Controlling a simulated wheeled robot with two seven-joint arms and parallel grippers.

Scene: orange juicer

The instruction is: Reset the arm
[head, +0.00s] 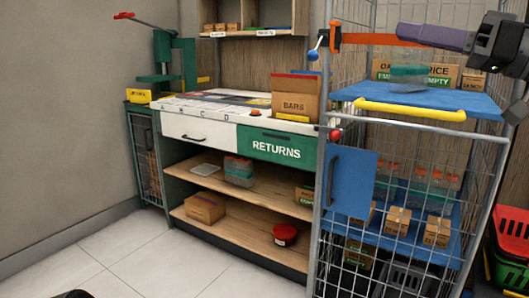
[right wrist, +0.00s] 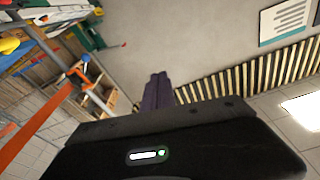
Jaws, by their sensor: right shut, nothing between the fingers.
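My right gripper (head: 402,32) comes in from the upper right of the head view, its purple fingers together and empty. The fingers also show shut in the right wrist view (right wrist: 157,92). In the head view they appear beside the orange bar (head: 365,39) at the top of the wire cage cart (head: 318,200); I cannot tell whether they touch it. A clear container (head: 408,75) is on the cart's blue upper shelf (head: 480,104), below the gripper.
The cart's blue shelf has a yellow front handle (head: 410,110). To the left stands a white-topped workbench (head: 205,131) with a green juicer press (head: 163,60) at its far end and a BARS box (head: 295,98). Red and green crates (head: 510,230) stand at right. Floor at lower left is clear.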

